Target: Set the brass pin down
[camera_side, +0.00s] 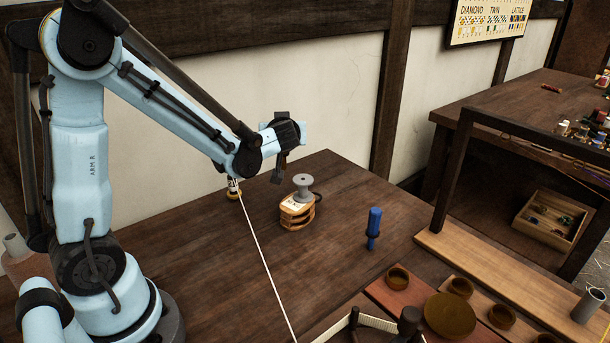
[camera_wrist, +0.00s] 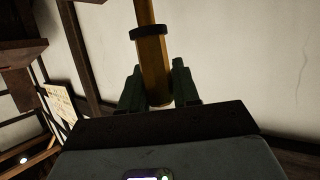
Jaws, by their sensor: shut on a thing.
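The brass pin (camera_wrist: 153,65), yellow-brown with a dark collar, stands between the two green-dark fingers of my gripper (camera_wrist: 156,88) in the wrist view. The fingers are shut on it, and its far end runs out of the top of the picture. In the side view my gripper (camera_side: 279,170) is raised above the back of the dark table (camera_side: 190,235), left of and above a grey spool. The pin is mostly hidden there behind the dark gripper parts.
A small bobbin (camera_side: 234,189) and a taut white cord (camera_side: 265,262) are at left. Round brown cups (camera_side: 398,278) are at front right. Open table lies between.

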